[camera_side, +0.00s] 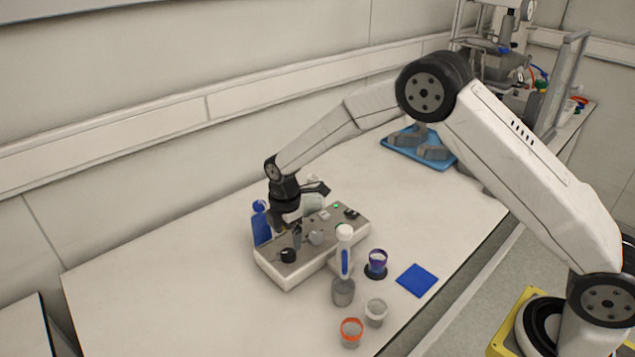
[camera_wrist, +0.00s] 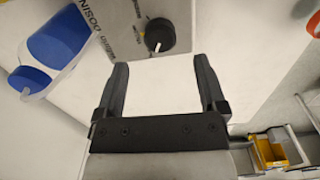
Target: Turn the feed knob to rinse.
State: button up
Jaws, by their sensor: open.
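A grey-topped control box (camera_side: 275,268) stands on the bench, with a black knob (camera_side: 288,255) near its front left end. The wrist view shows a black knob (camera_wrist: 160,34) with a white pointer line toward the bottom edge of the picture. Lettering beside it reads "DOSING"; the smaller labels are not legible, so I cannot tell which position is rinse. My gripper (camera_side: 289,231) is over the left part of the box. In the wrist view my gripper (camera_wrist: 161,67) is open and empty, its fingertips apart and just short of the knob, which lies ahead between them.
A blue bottle (camera_side: 261,226) stands close behind the box, at left in the wrist view (camera_wrist: 58,42). The left bench is clear.

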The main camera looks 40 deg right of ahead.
aim_at(289, 252)
jog(key=shift+f, duration=2.65)
jog(key=shift+c, duration=0.3)
grip_shut()
